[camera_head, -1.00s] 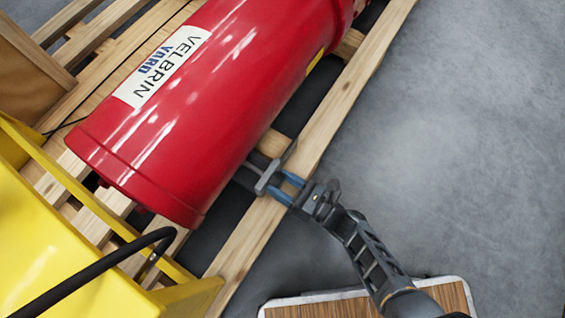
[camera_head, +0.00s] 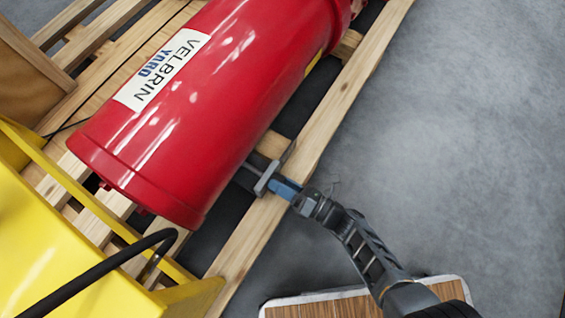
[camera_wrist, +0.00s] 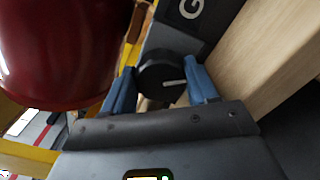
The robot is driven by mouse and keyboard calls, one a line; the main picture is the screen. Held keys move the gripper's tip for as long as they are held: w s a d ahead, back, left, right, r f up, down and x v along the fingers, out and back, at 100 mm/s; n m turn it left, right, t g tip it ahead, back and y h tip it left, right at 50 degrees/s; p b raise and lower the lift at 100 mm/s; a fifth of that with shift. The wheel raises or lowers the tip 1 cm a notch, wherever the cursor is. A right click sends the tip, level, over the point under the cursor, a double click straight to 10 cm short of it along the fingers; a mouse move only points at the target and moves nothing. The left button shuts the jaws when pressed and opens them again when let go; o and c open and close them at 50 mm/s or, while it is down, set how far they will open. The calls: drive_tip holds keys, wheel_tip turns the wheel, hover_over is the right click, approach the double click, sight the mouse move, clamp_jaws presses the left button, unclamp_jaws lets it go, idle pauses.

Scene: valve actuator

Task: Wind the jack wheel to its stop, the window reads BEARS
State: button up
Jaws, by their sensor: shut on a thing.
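In the wrist view, a round black wheel (camera_wrist: 163,76) with a white line on its face sits between the two blue fingers of my gripper (camera_wrist: 162,88). The fingers are shut on its sides. In the head view, my gripper (camera_head: 280,190) is at the pallet's right edge, beside the red cylinder, with a grey piece (camera_head: 267,178) at its tips. The wheel itself is hard to make out there. In the wrist view, a dark panel (camera_wrist: 182,32) behind the wheel shows part of a white letter, like a G. I see no window reading BEARS.
A large red cylinder (camera_head: 205,105) labelled VELBRIN YARD lies on a wooden pallet (camera_head: 310,145). A yellow body (camera_head: 60,245) with a black hose (camera_head: 105,267) is at the lower left. Open grey floor (camera_head: 450,150) is at the right.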

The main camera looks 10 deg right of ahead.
idle(0.4)
drive_tip(key=o, duration=1.1)
drive_tip(key=shift+c, duration=0.2)
drive_tip(key=shift+f, duration=0.1)
